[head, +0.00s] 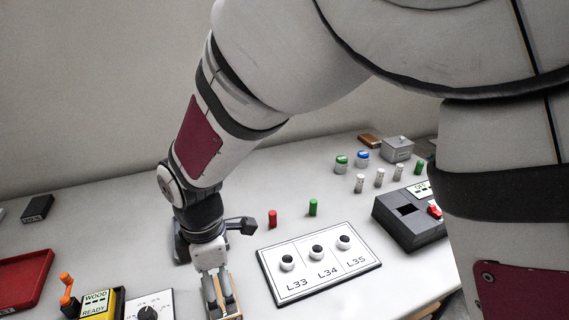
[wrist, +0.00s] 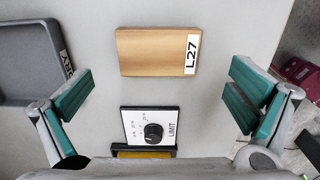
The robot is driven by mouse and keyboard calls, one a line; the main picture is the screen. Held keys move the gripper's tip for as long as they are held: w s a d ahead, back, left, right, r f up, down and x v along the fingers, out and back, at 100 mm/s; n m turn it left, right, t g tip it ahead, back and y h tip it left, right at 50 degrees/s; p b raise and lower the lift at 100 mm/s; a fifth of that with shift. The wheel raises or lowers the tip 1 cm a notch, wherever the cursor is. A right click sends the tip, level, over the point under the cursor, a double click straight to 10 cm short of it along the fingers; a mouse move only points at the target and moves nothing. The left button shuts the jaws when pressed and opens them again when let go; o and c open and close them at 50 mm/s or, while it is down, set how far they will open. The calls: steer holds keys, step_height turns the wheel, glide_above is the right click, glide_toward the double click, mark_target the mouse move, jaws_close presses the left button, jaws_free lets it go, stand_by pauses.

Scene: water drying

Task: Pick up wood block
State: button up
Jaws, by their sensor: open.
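The wood block (wrist: 152,52) is a tan, flat rectangular piece with a white label reading L27 on its right end. It lies on the light table, near the top centre of the wrist view. My gripper (wrist: 162,96) is open and empty, with its green-padded fingers spread wide to the left and right of the block's line. The fingers are apart from the block. In the head view my gripper (head: 222,290) points down at the bottom edge, and its fingers hide most of the block there.
A dial panel marked LIMIT (wrist: 136,127) lies just below the block in the wrist view. A dark grey tray (wrist: 62,38) is at left. The head view shows a yellow WOOD READY device (head: 97,304), a red tray (head: 22,278) and an L33–L35 board (head: 300,292).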

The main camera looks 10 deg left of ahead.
mark_target(221, 297)
steer(key=shift+w+f+b, duration=0.1)
steer(key=shift+f+b, duration=0.4)
steer(key=shift+f, duration=2.25)
steer(key=shift+a, duration=0.1)
steer(key=c, duration=1.1)
